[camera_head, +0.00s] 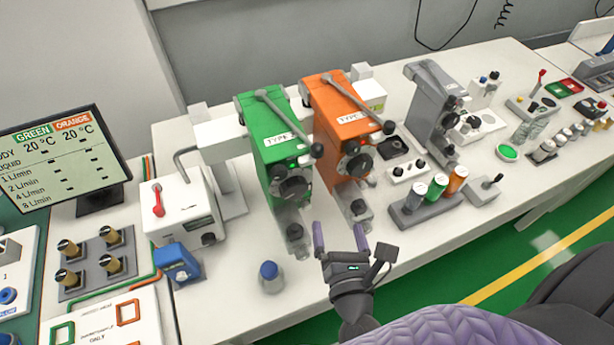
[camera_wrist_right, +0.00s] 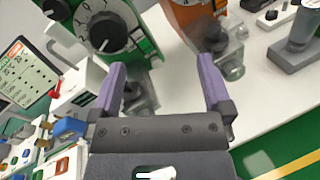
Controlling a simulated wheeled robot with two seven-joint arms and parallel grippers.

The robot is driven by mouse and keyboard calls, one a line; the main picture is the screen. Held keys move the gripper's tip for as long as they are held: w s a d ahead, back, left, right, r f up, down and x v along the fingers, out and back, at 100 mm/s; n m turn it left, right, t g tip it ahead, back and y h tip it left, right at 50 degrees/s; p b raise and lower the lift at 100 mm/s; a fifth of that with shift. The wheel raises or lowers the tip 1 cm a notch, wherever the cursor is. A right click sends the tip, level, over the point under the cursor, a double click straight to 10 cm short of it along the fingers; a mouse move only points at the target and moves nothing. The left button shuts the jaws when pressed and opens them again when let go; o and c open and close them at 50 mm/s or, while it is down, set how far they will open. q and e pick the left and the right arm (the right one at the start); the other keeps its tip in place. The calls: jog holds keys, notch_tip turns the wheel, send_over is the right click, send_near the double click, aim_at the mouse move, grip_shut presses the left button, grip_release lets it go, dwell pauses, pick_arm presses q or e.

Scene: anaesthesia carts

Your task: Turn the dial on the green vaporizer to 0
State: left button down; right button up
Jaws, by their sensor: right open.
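The green vaporizer (camera_head: 272,135) stands on the white bench beside the orange vaporizer (camera_head: 342,125). Its dark dial (camera_head: 291,185) faces the front; in the right wrist view the dial (camera_wrist_right: 106,30) shows white numerals around its rim, but I cannot tell its exact setting. My right gripper (camera_head: 339,238) is open and empty, below and to the right of the green vaporizer's dial and apart from it. In the right wrist view its purple fingers (camera_wrist_right: 160,88) are spread, with the dial ahead at upper left. My left gripper is not in view.
A small blue-capped bottle (camera_head: 270,277) stands near the bench's front edge. A white box with a red lever (camera_head: 175,207) is left of the green vaporizer. A gray holder with colored bottles (camera_head: 430,200) is to the right. A display (camera_head: 58,158) stands far left.

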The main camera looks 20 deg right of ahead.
aim_at(296, 192)
jog(key=w+a+n+y, duration=0.1)
jog(key=w+n, duration=0.2)
jog(key=w+a+r+n+t+y, duration=0.1)
jog(key=w+a+n+y, duration=0.1)
jog(key=w, duration=0.1)
jog(key=w+a+n+y+p, duration=0.1)
jog(key=w+n, duration=0.2)
jog(key=shift+w+a+r+n+t+y, duration=0.15)
jog(key=shift+w+r+n+t+y, duration=0.15)
jog(key=shift+y, duration=0.1)
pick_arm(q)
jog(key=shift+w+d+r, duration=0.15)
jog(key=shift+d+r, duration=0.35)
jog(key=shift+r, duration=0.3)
pick_arm(e)
jog(key=c, duration=1.1)
